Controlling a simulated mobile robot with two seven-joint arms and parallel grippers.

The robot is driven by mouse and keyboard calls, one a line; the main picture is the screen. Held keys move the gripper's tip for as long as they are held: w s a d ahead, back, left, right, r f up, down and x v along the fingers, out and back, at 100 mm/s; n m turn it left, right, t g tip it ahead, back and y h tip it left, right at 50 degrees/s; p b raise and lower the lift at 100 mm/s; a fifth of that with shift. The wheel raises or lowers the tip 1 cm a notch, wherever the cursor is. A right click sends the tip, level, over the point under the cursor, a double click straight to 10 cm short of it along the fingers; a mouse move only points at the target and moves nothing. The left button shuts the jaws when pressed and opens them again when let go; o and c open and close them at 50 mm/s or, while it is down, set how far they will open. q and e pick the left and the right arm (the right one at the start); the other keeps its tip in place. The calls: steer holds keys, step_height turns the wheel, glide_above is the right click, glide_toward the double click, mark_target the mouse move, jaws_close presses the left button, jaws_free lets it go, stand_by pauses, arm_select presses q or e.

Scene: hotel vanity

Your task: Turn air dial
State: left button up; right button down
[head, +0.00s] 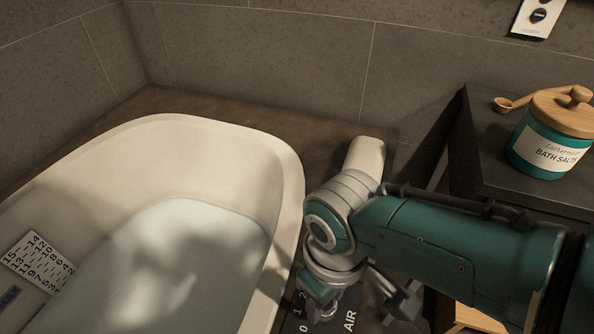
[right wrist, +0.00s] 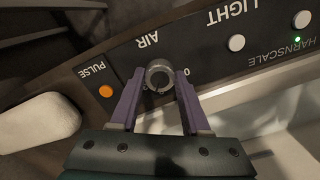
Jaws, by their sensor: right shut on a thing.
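The air dial (right wrist: 160,76) is a round grey metal knob on the dark control panel (right wrist: 205,50), beside the word AIR and a 0 mark. My right gripper (right wrist: 160,82) has its two purple fingers on either side of the dial, shut on it. In the head view my right gripper (head: 325,306) reaches down to the panel at the bottom, next to the tub rim. The AIR label and the numbers 0, 1 and 2 show there, while my arm hides most of the dial. My left gripper is not in view.
The panel also carries an orange PULSE button (right wrist: 106,91) and a white LIGHT button (right wrist: 236,43). The filled bathtub (head: 290,190) lies left of my arm. A cream cushion-like block (head: 366,155) stands behind my wrist. A bath salts jar (head: 552,145) stands on the dark shelf at right.

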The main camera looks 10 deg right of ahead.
steer(key=m, duration=0.3)
steer(key=shift+m, duration=0.6)
steer(key=shift+p, duration=0.3)
steer(key=shift+c, duration=1.9)
jaws_free()
step_height(320, 180, up, 10)
steer(key=p, duration=0.8)
